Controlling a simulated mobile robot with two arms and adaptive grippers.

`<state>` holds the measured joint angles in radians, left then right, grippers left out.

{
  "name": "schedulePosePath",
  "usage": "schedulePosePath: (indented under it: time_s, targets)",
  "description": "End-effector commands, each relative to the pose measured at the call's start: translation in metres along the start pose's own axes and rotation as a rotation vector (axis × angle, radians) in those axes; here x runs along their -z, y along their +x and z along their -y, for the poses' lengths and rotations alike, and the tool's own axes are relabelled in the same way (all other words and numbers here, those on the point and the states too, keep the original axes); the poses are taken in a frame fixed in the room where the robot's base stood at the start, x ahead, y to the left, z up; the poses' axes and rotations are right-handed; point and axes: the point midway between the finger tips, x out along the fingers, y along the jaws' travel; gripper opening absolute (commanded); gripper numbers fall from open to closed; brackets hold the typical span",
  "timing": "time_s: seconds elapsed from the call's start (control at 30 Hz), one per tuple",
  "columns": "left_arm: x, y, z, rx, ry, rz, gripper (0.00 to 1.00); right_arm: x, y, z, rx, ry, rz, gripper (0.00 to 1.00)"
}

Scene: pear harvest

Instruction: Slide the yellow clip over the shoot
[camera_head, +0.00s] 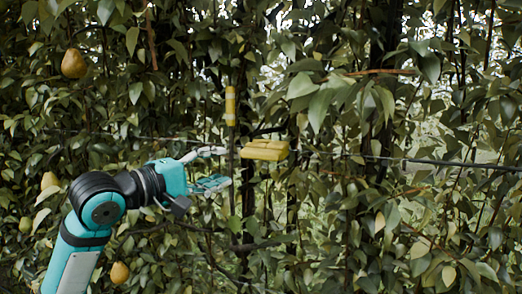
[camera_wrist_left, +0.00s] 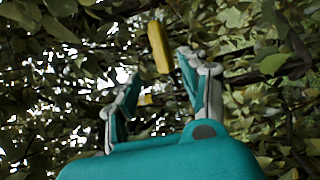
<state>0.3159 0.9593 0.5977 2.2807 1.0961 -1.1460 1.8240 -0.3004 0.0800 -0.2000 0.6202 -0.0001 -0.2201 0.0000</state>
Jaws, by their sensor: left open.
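The yellow clip (camera_head: 264,150) is a blocky piece among the leaves, just right of my left gripper's fingertips in the head view. A thin upright shoot (camera_head: 231,140) passes between the fingertips and the clip in the picture. A short yellow piece (camera_head: 230,106) sits upright on it higher up. My left gripper (camera_head: 222,168) is open and empty, pointing right. In the left wrist view the open fingers (camera_wrist_left: 160,82) frame a long yellow piece (camera_wrist_left: 159,47) just beyond the tips. A smaller yellow spot (camera_wrist_left: 147,99) shows between the fingers; I cannot tell which piece is which.
Dense leaves and stems surround the gripper. A dark horizontal wire (camera_head: 440,162) runs across at clip height. Pears hang at upper left (camera_head: 74,63), left (camera_head: 49,181) and lower left (camera_head: 119,272). A dark trunk (camera_head: 383,110) stands right of the clip.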

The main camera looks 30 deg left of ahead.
Motion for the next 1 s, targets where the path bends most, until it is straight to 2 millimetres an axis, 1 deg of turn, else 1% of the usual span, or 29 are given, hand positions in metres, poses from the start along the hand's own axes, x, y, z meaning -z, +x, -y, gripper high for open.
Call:
schedulePosePath:
  time_s: [0.03, 0.3, 0.5, 0.6, 0.7, 0.8, 1.0]
  targets:
    - [0.000, 0.011, -0.005, 0.002, -0.002, 0.001, 0.44, 0.001, -0.010, -0.001, 0.000, 0.000, 0.000, 0.44]
    - [0.000, 0.070, -0.006, 0.000, -0.002, 0.001, 0.44, 0.004, -0.037, -0.001, -0.001, 0.000, -0.001, 0.44]
    - [0.000, 0.108, -0.004, 0.001, 0.000, 0.000, 0.44, 0.005, -0.052, -0.002, -0.001, 0.000, -0.001, 0.44]
    - [0.001, 0.120, -0.003, 0.000, -0.002, 0.000, 0.44, 0.006, -0.057, -0.002, -0.001, 0.000, -0.001, 0.44]
    - [0.001, 0.129, -0.002, 0.000, 0.000, -0.001, 0.44, 0.006, -0.059, -0.002, -0.001, 0.000, -0.001, 0.44]
    - [0.000, 0.132, -0.001, -0.001, 0.002, 0.000, 0.44, 0.006, -0.060, -0.002, -0.001, 0.000, -0.001, 0.44]
    - [0.000, 0.133, 0.001, 0.000, 0.002, -0.001, 0.44, 0.006, -0.060, -0.002, -0.001, 0.000, -0.001, 0.44]
